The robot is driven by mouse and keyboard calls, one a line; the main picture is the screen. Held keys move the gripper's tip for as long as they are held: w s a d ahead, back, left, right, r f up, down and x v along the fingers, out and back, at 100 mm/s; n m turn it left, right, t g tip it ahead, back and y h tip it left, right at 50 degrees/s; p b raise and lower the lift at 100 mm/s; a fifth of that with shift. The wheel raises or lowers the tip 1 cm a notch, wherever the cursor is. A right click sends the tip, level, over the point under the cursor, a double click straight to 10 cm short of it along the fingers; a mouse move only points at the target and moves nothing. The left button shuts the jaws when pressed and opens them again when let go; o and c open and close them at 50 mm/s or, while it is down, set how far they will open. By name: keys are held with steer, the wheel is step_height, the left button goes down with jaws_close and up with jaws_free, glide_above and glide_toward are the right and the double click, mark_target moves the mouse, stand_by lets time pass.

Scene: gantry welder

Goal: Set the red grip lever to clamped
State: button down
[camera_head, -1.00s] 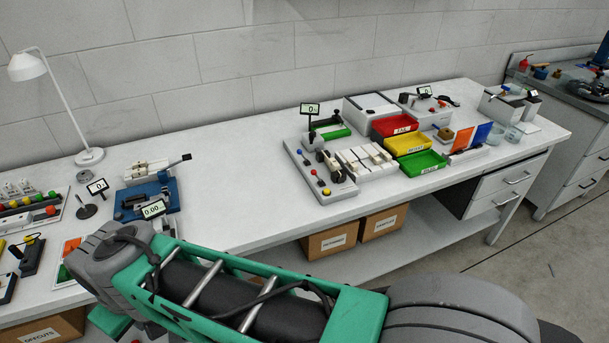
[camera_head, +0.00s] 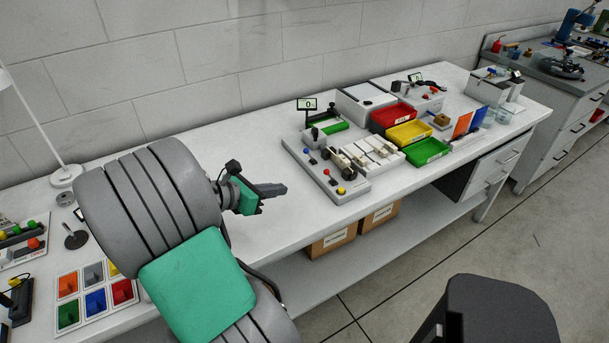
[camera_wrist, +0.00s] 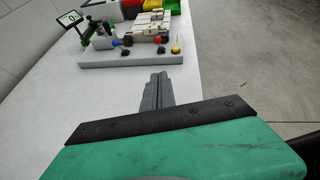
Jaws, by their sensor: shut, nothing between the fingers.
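The red grip lever (camera_head: 326,171) is a small red ball on a short stem, standing on the grey welder base (camera_head: 347,196). In the wrist view the red ball (camera_wrist: 158,40) shows ahead, a little beyond my fingertips. A blue-balled lever (camera_head: 304,151) stands behind it and a yellow knob (camera_head: 340,190) in front. My gripper (camera_head: 284,189) is shut and empty, above the table left of the welder base and apart from it. The fingers also show in the wrist view (camera_wrist: 158,76), pointing towards the base. The exact lever position is too small to tell.
A small display (camera_head: 307,104) stands at the back of the base. Red (camera_head: 386,124), yellow (camera_head: 394,139) and green trays (camera_head: 413,159) lie to its right. A lamp (camera_head: 66,176) and a colour-square board (camera_head: 62,318) are at left. The table between is clear.

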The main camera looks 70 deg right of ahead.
steer(key=shift+s, duration=0.2)
glide_toward(329, 175)
step_height(329, 175, down, 4)
steer(key=shift+d+r, duration=0.15)
steer(key=d, duration=0.1)
steer(key=s+d, duration=0.1)
steer(key=s+d+r, duration=0.1)
steer(key=shift+d+r, duration=0.1)
steer(key=shift+d, duration=0.2)
steer(key=shift+r, duration=0.1)
